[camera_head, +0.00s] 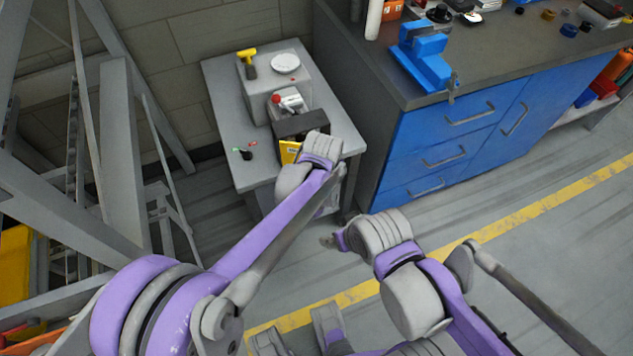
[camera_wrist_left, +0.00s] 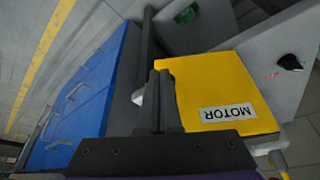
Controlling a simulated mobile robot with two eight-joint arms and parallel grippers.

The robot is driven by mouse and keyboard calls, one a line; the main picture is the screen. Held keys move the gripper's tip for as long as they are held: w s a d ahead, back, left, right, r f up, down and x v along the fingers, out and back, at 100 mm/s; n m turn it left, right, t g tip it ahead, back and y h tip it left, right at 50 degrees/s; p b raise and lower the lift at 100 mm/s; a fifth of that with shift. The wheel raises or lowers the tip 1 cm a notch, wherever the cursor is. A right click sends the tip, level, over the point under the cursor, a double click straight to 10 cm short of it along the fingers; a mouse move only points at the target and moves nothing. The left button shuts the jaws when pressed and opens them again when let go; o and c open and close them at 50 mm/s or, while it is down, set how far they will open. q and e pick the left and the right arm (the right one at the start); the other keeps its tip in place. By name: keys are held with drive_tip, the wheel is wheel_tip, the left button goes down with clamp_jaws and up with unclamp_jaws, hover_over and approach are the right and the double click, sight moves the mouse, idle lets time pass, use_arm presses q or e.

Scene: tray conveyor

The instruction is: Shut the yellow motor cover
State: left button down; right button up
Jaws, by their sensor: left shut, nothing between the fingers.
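The yellow motor cover (camera_wrist_left: 205,88) is a flat panel with a white MOTOR label (camera_wrist_left: 228,113), upside down in the left wrist view. In the head view only part of the cover (camera_head: 289,152) shows, below a dark box on the grey bench; my left arm hides the rest. I cannot tell how far it stands open. My left gripper (camera_wrist_left: 160,80) is shut and empty, with its fingers beside the cover's left edge in the wrist view. I cannot tell whether they touch it. My right gripper (camera_head: 330,241) is over the floor, away from the bench; its fingers are unclear.
The grey bench (camera_head: 225,95) also carries a yellow-handled tool (camera_head: 248,62), a white disc (camera_head: 286,63), a red button (camera_head: 277,99) and a dark knob (camera_head: 245,154). A blue cabinet (camera_head: 425,155) stands close on the right. A metal frame (camera_head: 120,130) is at left.

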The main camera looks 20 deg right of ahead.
use_arm(q)
drive_tip(key=w+d+n+y, duration=0.1)
drive_tip(key=w+d+n, duration=0.2)
drive_tip(key=w, duration=0.3)
drive_tip(key=shift+d+t+p, duration=0.3)
drive_tip(key=shift+d+p, duration=0.15)
drive_tip(key=shift+d, duration=0.35)
